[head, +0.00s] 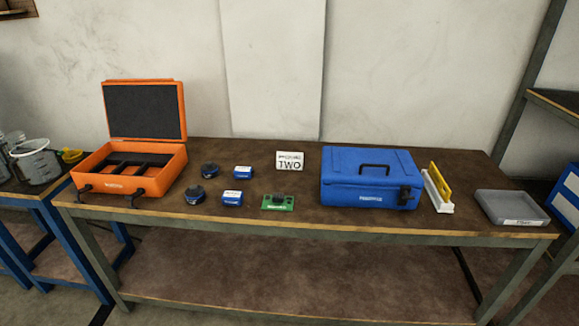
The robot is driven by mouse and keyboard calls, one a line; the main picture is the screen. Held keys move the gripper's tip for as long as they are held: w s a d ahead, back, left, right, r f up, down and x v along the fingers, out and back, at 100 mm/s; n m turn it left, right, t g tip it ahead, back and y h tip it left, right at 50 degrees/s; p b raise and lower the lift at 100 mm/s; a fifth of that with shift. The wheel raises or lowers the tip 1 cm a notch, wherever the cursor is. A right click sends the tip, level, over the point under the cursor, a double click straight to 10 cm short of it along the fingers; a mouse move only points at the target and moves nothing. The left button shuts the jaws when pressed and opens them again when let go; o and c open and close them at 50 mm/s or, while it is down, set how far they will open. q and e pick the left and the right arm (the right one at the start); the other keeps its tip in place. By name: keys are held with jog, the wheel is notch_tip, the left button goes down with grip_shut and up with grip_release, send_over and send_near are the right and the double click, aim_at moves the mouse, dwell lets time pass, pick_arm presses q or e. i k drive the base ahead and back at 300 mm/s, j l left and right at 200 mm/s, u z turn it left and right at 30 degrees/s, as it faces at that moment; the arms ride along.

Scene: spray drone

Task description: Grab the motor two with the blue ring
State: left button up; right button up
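Two dark, round, motor-like parts lie on the brown table (300,226), one farther back (210,170) and one nearer the front (194,196). A bluish tint shows on them, but they are too small to tell a ring or a number. Right of them sit two small blue blocks with white labels, one at the back (243,172) and one in front (232,198). Neither of my grippers is in view.
An open orange case (115,184) with dark dividers stands at the left. A closed blue case (340,182) stands right of centre. A yellow-and-white item (438,190) and a grey tray (484,207) lie at the right.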

aim_at(209, 169)
jog(key=i+j+u, duration=0.25)
jog(key=j, duration=0.25)
jog(key=i+j+u, duration=0.25)
jog(key=j, duration=0.2)
jog(key=i, duration=0.05)
